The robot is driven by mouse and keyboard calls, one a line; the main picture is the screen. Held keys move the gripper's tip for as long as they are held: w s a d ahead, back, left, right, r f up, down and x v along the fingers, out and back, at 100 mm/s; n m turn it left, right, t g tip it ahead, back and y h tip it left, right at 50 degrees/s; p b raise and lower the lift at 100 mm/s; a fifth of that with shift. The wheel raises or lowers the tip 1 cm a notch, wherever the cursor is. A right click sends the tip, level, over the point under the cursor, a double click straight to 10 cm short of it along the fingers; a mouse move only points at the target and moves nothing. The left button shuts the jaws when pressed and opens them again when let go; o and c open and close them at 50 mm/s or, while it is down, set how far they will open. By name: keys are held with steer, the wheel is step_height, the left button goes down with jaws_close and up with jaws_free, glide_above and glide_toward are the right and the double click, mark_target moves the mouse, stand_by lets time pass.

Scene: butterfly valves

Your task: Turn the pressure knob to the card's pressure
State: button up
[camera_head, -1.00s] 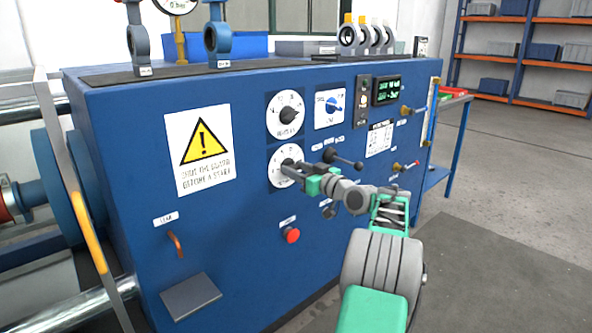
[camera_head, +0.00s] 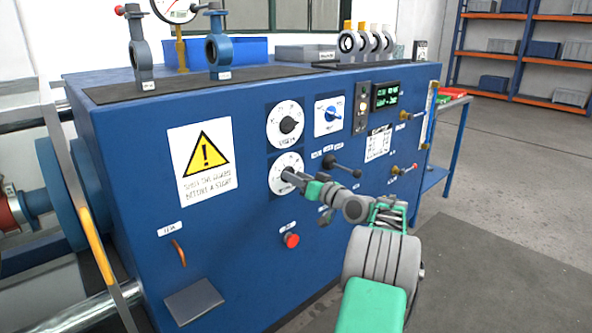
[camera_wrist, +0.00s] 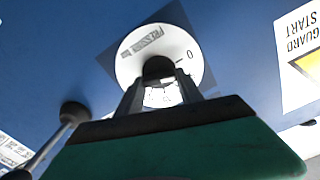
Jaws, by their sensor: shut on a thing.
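The pressure knob is the black knob (camera_wrist: 158,66) at the centre of a round white dial (camera_wrist: 190,45). In the wrist view the dial's label reads "PRESSURE", and a 0 mark shows at right. My gripper (camera_wrist: 160,92) is shut on the knob, with one finger on each side. In the head view my gripper (camera_head: 291,176) is at the lower white dial (camera_head: 284,163) on the blue panel. It hides part of that dial and the knob. A white card (camera_head: 379,143) with small print is on the panel to the right; its text is unreadable.
A second dial (camera_head: 285,125) sits just above, with a blue-knob switch (camera_head: 332,114) beside it. A black ball-ended lever (camera_head: 343,167) sticks out close to the right of my gripper. A red button (camera_head: 291,240) is below. A green-lit display (camera_head: 385,95) is at upper right.

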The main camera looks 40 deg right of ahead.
steer(key=shift+d+f+m+p, duration=0.1)
steer(key=shift+d+m+p, duration=0.05)
steer(key=shift+m+p, duration=4.9)
steer(key=shift+m, duration=0.25)
steer(key=o, duration=1.4)
steer(key=shift+f, duration=0.1)
steer(key=shift+s, duration=0.1)
steer(key=s, duration=0.7)
steer(key=shift+s+d, duration=0.1)
steer(key=shift+s, duration=0.2)
